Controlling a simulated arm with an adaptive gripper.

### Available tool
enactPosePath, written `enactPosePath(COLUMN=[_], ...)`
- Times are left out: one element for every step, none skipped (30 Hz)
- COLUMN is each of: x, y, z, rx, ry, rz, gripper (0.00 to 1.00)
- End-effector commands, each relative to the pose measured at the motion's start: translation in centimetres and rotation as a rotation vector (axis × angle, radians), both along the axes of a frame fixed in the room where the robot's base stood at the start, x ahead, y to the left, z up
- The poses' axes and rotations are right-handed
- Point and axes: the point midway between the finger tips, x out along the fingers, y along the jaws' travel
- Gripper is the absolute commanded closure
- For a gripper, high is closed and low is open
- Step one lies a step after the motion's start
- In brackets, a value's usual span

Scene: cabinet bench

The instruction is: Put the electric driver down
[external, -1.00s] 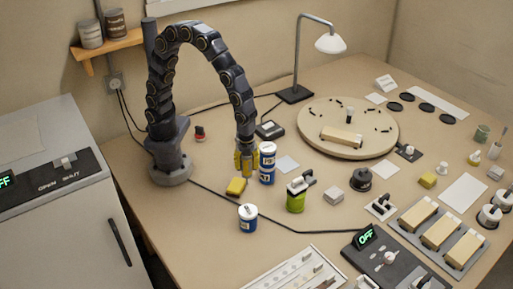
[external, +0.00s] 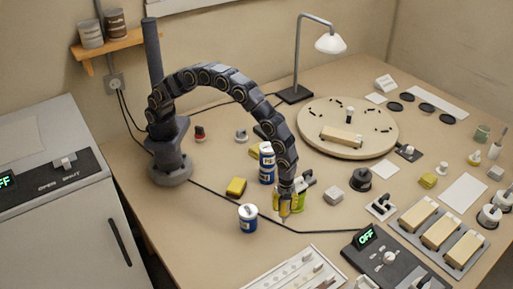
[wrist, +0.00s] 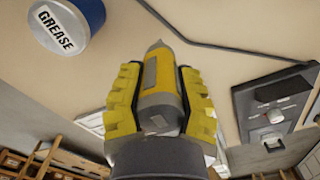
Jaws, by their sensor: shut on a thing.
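My gripper (wrist: 160,100) is shut on the electric driver (wrist: 158,75), a yellow and grey body with a pointed grey tip. In the wrist view the driver lies between the two yellow ribbed fingers, its tip pointing away from my wrist. In the external view my gripper (external: 285,202) is low over the front middle of the bench, with the driver's tip (external: 284,219) pointing down. I cannot tell whether the tip touches the bench.
A blue and white grease tub (external: 248,219) stands left of my gripper, and it also shows in the wrist view (wrist: 66,28). A blue can (external: 267,165) and a yellow block (external: 236,187) stand behind. A dark cable crosses the bench. A control panel (external: 392,262) is front right.

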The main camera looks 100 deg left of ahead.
Motion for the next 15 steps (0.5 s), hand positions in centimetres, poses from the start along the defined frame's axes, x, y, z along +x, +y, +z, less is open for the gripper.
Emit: enactPosePath(x=[0.2, 0.3, 0.3, 0.3, 0.2, 0.2, 0.2, 0.2, 0.2, 0.3, 0.3, 0.3, 0.3, 0.3, 0.3], y=[-0.1, -0.2, -0.2, -0.2, -0.2, -0.1, -0.2, -0.2, -0.2, -0.2, -0.2, -0.2, -0.2, -0.2, -0.2], z=[-0.2, -0.4, -0.8, -1.3, -1.8, -2.5, -2.9, -3.2, -3.4, -3.5, -3.5, -3.4, -3.4, -3.4, -3.4], rx=[0.0, 0.0, 0.001, 0.001, 0.002, 0.004, 0.003, 0.003, 0.001, 0.001, 0.001, 0.0, 0.0, 0.0, 0.0], ry=[0.0, 0.0, 0.001, 0.003, 0.005, 0.006, 0.006, 0.005, 0.003, 0.001, 0.0, 0.0, -0.001, -0.001, -0.001], rz=[0.0, 0.0, -0.001, -0.001, -0.001, -0.001, -0.001, -0.001, -0.001, -0.001, -0.001, -0.001, -0.001, -0.001, -0.001], gripper=[0.99, 0.99, 0.99, 0.99, 0.99, 0.99, 0.99, 0.99, 0.99, 0.99, 0.99, 0.99, 0.99, 0.99, 0.99])
